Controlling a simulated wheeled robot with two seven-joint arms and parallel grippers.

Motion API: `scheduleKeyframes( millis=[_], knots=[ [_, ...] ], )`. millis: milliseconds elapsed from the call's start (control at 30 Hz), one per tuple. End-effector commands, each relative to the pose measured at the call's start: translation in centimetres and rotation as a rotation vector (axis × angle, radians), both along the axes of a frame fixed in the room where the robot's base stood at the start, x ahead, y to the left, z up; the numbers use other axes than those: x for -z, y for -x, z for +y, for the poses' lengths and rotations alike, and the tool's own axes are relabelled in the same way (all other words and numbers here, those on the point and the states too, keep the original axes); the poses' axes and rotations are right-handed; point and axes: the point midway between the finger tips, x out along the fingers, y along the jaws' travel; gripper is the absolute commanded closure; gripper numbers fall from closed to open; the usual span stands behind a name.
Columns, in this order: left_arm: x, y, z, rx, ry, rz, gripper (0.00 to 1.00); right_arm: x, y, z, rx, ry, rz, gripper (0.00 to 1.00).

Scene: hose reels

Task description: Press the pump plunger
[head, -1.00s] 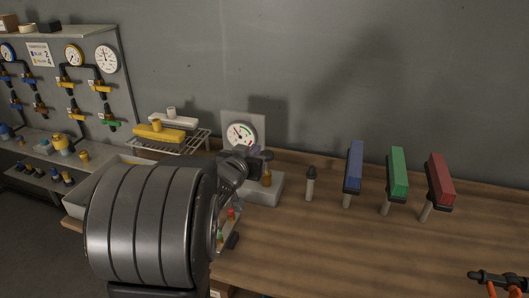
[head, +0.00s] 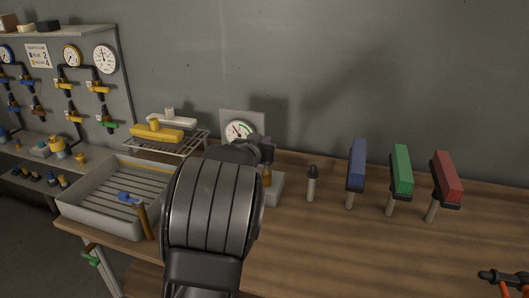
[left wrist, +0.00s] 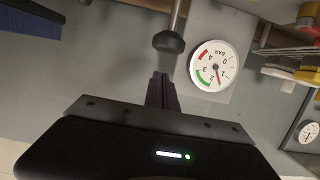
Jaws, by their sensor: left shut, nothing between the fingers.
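A metal rod with a black knob (head: 312,176) stands upright on the bench. In the upside-down left wrist view a dark knob on a metal rod (left wrist: 168,42) lies just beyond my fingertips, with a visible gap; it looks like the same rod. I cannot tell for sure that it is the pump plunger. A dial gauge (head: 238,130) stands behind a grey box (head: 274,190) carrying an amber part (head: 267,179). The gauge also shows beside the knob in the wrist view (left wrist: 212,66). My left gripper (head: 266,149) is shut and empty above the grey box, partly hiding it.
Blue (head: 357,164), green (head: 401,170) and red (head: 446,178) blocks on posts stand to the right. A grey tray (head: 85,205) and a wire rack (head: 190,147) are on the left. A black and orange item (head: 503,277) is at the lower right.

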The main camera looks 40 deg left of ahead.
Motion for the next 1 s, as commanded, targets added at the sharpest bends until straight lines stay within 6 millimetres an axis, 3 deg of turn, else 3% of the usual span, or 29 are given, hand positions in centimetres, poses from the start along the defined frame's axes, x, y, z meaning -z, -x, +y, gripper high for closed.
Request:
scheduleKeyframes(
  millis=[200, 633, 900, 1000],
  knots=[
    [2.3, 0.1, 0.0, -0.001, -0.001, 0.001, 1.0, 0.2, 0.0, 0.0, -0.001, -0.001, -0.001, 0.64],
    [2.8, 0.1, 0.0, 0.0, 0.0, -0.002, 1.0, 0.4, 0.0, 0.0, -0.001, -0.001, -0.001, 0.64],
    [6.9, 0.2, 0.2, -0.006, 0.009, -0.003, 1.0, 4.0, -0.1, 0.0, 0.001, 0.0, -0.003, 0.64],
    [7.5, 0.2, 0.1, -0.004, 0.006, -0.002, 1.0, 4.7, -0.1, 0.0, 0.001, 0.0, -0.003, 0.64]
  ],
)
